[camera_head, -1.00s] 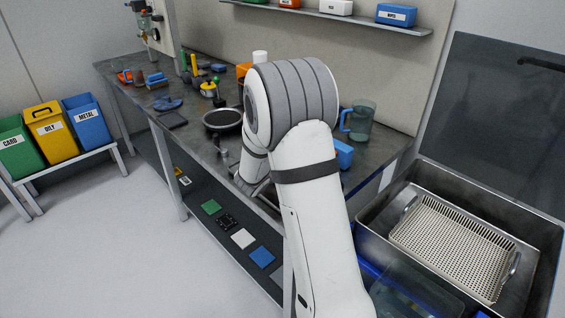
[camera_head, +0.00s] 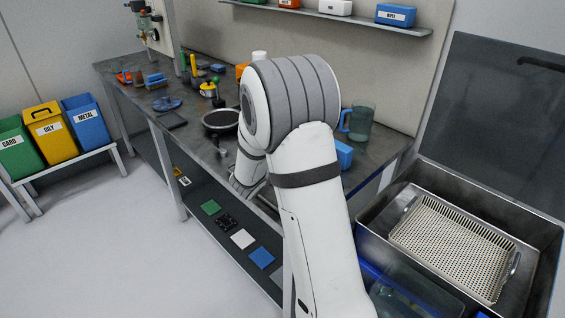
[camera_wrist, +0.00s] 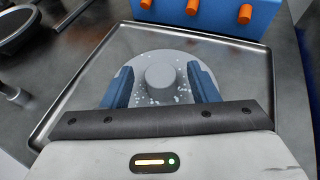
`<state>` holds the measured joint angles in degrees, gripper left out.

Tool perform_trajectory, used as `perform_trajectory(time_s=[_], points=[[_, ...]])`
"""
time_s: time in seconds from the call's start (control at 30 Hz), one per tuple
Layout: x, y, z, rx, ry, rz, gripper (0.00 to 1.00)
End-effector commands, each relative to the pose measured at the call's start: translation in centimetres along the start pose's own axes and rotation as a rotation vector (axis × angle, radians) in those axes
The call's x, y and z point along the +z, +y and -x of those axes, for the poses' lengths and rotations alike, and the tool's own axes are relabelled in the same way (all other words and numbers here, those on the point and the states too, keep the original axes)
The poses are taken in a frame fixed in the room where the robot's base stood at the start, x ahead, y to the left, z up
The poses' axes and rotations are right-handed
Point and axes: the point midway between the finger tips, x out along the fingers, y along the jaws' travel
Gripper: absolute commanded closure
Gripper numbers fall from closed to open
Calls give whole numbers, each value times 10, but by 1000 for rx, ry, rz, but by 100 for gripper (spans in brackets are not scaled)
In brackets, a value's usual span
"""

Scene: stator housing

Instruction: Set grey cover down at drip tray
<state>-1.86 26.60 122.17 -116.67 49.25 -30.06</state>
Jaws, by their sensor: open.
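The grey cover (camera_wrist: 160,80), a round disc with a raised knob and pale specks, rests on the drip tray (camera_wrist: 242,75) in the wrist view. The tray is a shallow dark metal pan with a raised rim. My gripper (camera_wrist: 160,68) is open, its blue fingers to the left and right of the cover's knob. The fingers look apart from the knob; whether they touch the disc, I cannot tell. The near edge of the cover is hidden by my gripper body. In the head view my arm hides the cover and most of the tray.
A blue block with orange pegs (camera_wrist: 215,14) stands just beyond the tray's far edge. A dark round dish (camera_head: 221,121) lies on the bench to the left. A clear jug (camera_head: 358,122) stands at the back right. A washer basin with a perforated basket (camera_head: 452,248) is at right.

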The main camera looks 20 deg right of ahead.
Motion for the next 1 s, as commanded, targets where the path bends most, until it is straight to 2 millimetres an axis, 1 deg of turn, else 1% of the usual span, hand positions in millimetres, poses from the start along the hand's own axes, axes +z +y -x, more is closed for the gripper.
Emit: perform_trajectory(time_s=[0.03,0.1,0.3,0.4,0.5,0.57,0.63,0.67,0.77,0.8,0.87,0.9,0.97,1.0], points=[[0,1,12,4,-1,-1,46],[0,2,28,6,-1,0,46],[0,1,71,6,0,1,46],[0,1,86,4,-1,1,46],[0,1,96,4,0,1,46],[0,0,100,-1,2,-5,46],[2,-7,104,-19,10,-38,46],[4,-12,105,-34,16,-66,46],[8,-39,114,-118,55,-220,46],[10,-54,119,-165,77,-308,46],[10,-76,130,-241,112,-459,46],[9,-91,138,-295,138,-565,46],[5,-111,152,-376,177,-723,46],[2,-122,162,-427,203,-829,46]])
